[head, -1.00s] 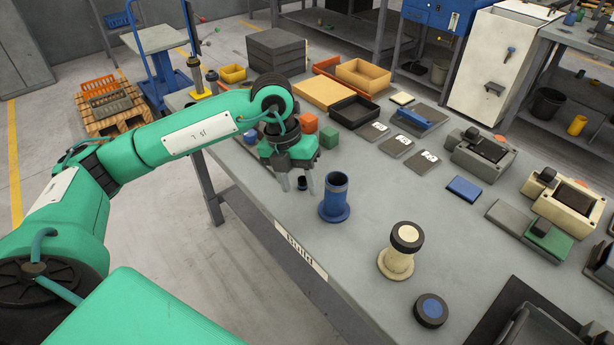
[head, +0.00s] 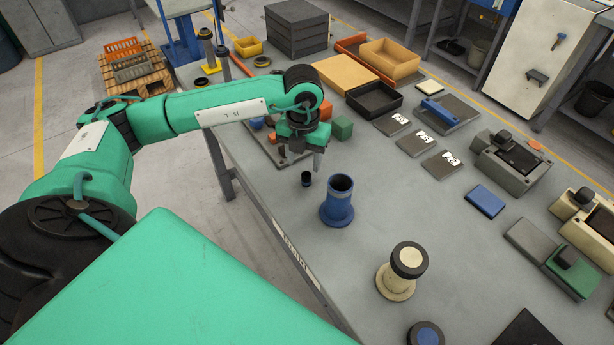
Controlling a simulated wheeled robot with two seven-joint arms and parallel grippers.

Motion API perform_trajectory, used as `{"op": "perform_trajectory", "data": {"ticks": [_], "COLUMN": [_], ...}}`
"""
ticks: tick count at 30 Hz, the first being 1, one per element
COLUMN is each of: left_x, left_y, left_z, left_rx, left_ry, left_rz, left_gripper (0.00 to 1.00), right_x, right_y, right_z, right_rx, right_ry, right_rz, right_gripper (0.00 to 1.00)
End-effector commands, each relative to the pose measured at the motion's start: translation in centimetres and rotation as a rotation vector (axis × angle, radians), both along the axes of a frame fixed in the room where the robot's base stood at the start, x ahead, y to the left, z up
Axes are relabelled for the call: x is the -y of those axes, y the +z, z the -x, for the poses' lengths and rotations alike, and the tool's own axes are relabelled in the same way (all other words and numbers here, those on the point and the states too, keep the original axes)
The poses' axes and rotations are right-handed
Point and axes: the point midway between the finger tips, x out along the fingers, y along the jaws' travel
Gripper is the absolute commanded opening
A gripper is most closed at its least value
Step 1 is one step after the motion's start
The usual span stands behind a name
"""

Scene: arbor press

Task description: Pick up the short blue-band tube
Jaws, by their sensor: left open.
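A short dark tube (head: 306,180), with a hint of blue on it, stands upright on the grey table near its left edge. It is small here, so its band is hard to make out. My left gripper (head: 300,160) points down with its fingers apart and empty. In the picture it sits just above and behind the short tube, apart from it. I cannot tell the exact height of the fingertips. My right gripper is not in view.
A larger blue flanged tube (head: 338,203) stands close to the right of the short tube. A cream flanged spool with a black top (head: 397,275) is nearer. Coloured blocks (head: 342,127) lie behind the gripper. Bare table (head: 400,205) lies to the right.

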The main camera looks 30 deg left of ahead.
Motion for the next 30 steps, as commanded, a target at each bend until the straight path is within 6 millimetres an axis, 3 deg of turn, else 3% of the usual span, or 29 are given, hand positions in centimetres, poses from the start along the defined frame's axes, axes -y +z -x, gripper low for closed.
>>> {"op": "perform_trajectory", "data": {"ticks": [5, 9, 15, 22, 23, 30], "left_x": [0.2, 0.7, 0.6, 0.6, 0.6, 0.6], "left_y": [-1.1, -3.1, -5.5, -5.7, -5.7, -5.7], "left_z": [0.0, -0.3, -0.3, -0.4, -0.4, -0.4], "left_rx": [-0.002, -0.003, -0.001, 0.001, 0.001, 0.001], "left_ry": [-0.001, -0.001, 0.000, -0.001, 0.000, -0.001], "left_rz": [-0.001, 0.002, 0.000, 0.001, 0.001, 0.001], "left_gripper": [0.49, 0.49, 0.49, 0.49, 0.47, 0.00], "right_x": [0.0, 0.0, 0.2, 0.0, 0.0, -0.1], "right_y": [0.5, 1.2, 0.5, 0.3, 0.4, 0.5], "right_z": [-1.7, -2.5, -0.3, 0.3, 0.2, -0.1], "right_rx": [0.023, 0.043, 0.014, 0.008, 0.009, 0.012], "right_ry": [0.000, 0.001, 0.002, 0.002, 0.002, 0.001], "right_rz": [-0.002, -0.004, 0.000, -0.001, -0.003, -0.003], "right_gripper": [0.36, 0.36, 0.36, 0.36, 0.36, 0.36]}}
